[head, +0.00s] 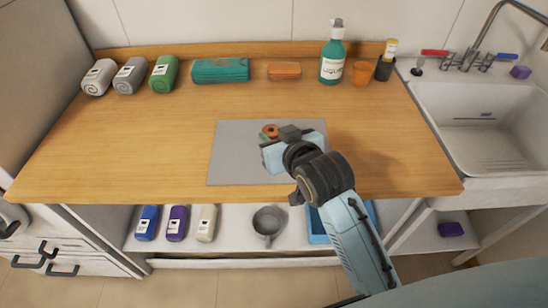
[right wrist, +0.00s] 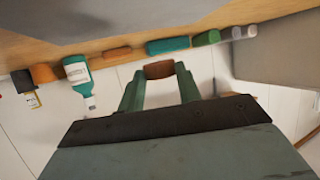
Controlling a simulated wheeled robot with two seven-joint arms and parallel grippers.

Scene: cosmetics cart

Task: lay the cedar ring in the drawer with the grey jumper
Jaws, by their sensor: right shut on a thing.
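A brown-orange ring (head: 270,130), which looks like the cedar ring, is between the fingertips of my right gripper (head: 271,134), over the grey mat on the counter. In the right wrist view, the two green fingers of the right gripper (right wrist: 158,76) are shut on the brown ring (right wrist: 158,69), seen edge-on. I cannot tell its exact height above the mat. A white unit with dark-handled drawers (head: 48,262) stands at the lower left, and its drawers look shut. No grey jumper shows. My left gripper is not in view.
The grey mat (head: 230,170) lies mid-counter (head: 130,140). A sink (head: 490,115) is at right. Below, a shelf holds several bottles, a grey mug (head: 268,222) and a blue tray (head: 316,230).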

